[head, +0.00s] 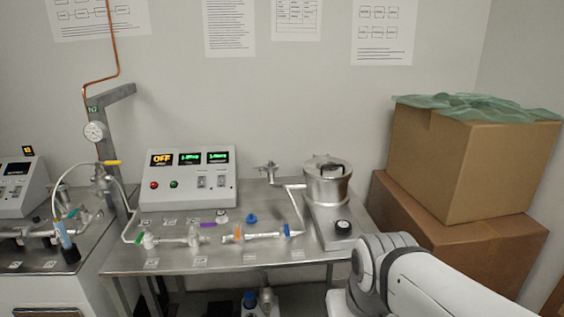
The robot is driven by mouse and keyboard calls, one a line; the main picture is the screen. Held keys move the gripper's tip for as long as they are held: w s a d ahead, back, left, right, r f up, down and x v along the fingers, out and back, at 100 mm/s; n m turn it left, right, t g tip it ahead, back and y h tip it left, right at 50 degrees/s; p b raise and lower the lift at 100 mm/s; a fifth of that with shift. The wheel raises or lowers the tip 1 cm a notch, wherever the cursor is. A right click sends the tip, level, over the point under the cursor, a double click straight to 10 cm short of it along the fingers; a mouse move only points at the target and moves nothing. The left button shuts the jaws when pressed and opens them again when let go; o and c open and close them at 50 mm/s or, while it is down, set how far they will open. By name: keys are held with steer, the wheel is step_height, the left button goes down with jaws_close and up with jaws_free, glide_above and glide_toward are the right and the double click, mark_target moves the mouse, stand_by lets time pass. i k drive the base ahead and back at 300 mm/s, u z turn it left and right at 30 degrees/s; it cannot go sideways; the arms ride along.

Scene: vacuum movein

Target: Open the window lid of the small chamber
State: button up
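The small chamber (327,190) is a round metal pot on a grey metal base at the right end of the steel table. Its window lid (328,167) lies on top and looks shut. A dark handle or window shows on the lid, too small to tell which. My white arm reaches in at the lower right, in front of the table and below the chamber. My gripper is outside the picture, so its state is hidden.
The steel table (270,258) carries a control box (188,177) and pipes with coloured valves (238,233). A post with a gauge (95,131) stands at its left. Stacked cardboard boxes (480,165) stand close to the chamber's right. Above the chamber is free.

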mark_target(327, 162)
steer(key=i, duration=1)
steer(key=u, duration=0.05)
